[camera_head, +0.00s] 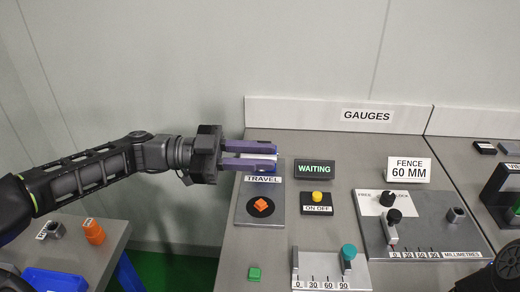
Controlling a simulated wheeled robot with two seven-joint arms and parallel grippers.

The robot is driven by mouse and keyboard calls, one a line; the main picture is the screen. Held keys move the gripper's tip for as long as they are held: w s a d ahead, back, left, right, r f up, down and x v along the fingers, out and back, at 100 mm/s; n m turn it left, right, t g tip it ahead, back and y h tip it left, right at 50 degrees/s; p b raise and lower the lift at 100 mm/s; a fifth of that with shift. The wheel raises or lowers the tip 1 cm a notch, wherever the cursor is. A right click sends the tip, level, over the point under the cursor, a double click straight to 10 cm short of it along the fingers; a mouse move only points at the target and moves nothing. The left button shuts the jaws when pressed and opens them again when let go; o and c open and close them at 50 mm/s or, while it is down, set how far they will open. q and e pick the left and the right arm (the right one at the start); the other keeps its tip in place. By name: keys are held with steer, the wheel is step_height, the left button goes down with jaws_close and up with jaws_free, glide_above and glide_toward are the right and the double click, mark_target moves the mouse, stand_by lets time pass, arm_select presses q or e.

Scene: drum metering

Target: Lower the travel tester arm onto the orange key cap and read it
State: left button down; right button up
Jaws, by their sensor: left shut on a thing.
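The orange key cap (261,204) sits on a black round spot of the grey travel tester plate (246,217), under a TRAVEL label (264,180). My left gripper (276,155) comes in from the left, above and behind the cap in the picture. Its purple fingers are shut on a pale bar (262,157), which looks like the travel tester arm; the fingers hide most of it. The bar is apart from the cap. A display (315,169) beside the tester reads WAITING in green. My right gripper is not in view.
A yellow button (317,197) marked ON OFF stands right of the tester. A green cap (254,273) and a teal-knobbed slider (348,253) are nearer. A fence gauge (427,235) with black knobs is at right. Left, a side table holds orange parts (94,231) and a blue bin (55,281).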

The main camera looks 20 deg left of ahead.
arm_select(q)
steer(key=c, duration=1.4)
jaws_free()
steer(key=shift+v, duration=3.9)
